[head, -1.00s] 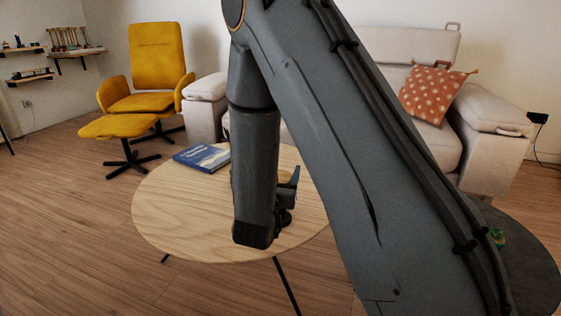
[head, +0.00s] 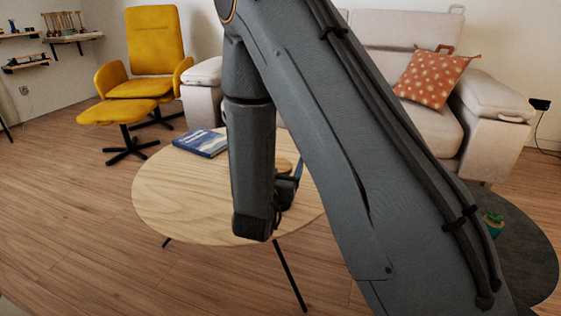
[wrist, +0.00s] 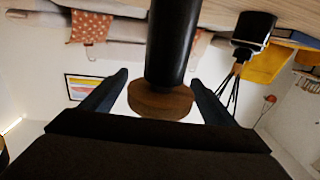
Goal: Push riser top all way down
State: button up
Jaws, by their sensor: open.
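In the wrist view, which is upside down, a black upright column (wrist: 172,42) carries a round wooden top (wrist: 160,101). I take this to be the riser and its top. My gripper (wrist: 160,78) is open, with one dark finger on each side of the column and top in the picture. I cannot tell whether either finger touches it. In the head view, part of a wooden disc (head: 284,165) shows behind my arm, beside the gripper (head: 297,172). My arm hides the column there.
The round wooden table (head: 170,205) holds a blue book (head: 200,143). A black pot with thin sticks (wrist: 252,29) stands near the riser in the wrist view. A yellow chair (head: 155,45) and a pale sofa (head: 385,35) stand behind. A small plant (head: 494,222) is at right.

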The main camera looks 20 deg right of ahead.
aim_at(279, 169)
jog(key=p+v, duration=0.1)
jog(key=v, duration=0.6)
jog(key=shift+p, duration=0.3)
jog(key=shift+a, duration=0.15)
